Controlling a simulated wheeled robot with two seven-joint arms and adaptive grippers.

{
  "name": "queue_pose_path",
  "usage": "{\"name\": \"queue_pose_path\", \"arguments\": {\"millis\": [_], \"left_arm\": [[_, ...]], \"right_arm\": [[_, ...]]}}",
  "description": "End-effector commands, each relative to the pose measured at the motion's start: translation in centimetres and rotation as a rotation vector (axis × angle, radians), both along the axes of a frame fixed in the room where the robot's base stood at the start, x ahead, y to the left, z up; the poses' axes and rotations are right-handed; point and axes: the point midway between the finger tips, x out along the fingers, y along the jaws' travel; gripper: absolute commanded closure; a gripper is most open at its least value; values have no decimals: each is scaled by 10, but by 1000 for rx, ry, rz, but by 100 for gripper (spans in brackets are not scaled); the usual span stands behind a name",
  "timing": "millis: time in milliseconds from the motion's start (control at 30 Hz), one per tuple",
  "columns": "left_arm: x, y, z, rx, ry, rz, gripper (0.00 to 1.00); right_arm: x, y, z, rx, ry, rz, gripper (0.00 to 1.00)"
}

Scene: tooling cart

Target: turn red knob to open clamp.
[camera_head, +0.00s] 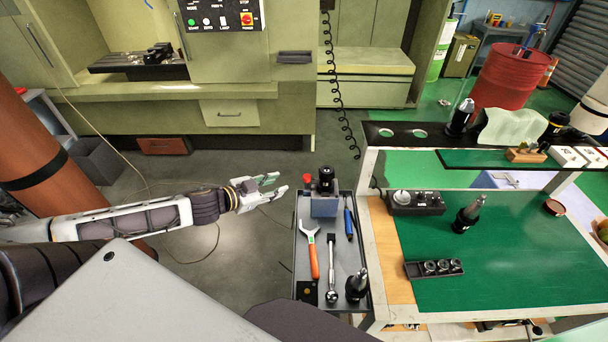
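The red knob (307,180) sticks out at the upper left of a grey-blue clamp block (324,207) on the tool tray (299,262). A black tool holder (326,180) stands upright in the clamp. My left gripper (278,186) reaches in from the left and points at the knob. Its fingers are apart with nothing between them, and a small gap shows between the fingertips and the knob. Whether the clamp is open or closed cannot be told. My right gripper is not in view.
On the tray lie an orange-handled wrench (312,248), a ratchet (332,270) and a blue screwdriver (349,220); another black holder (357,286) stands at the front. The green-topped cart (500,260) is close on the right. Floor left of the tray is clear.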

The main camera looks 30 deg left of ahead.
Motion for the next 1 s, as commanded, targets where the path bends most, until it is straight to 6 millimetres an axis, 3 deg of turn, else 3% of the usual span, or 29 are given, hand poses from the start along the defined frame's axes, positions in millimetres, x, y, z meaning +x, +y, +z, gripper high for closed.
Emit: {"name": "queue_pose_path", "arguments": {"millis": [500, 1000], "left_arm": [[0, -3, 2, -296, 102, 129, 66], [0, -2, 2, -327, 113, 143, 66]], "right_arm": [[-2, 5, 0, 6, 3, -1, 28], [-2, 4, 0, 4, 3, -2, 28]]}}
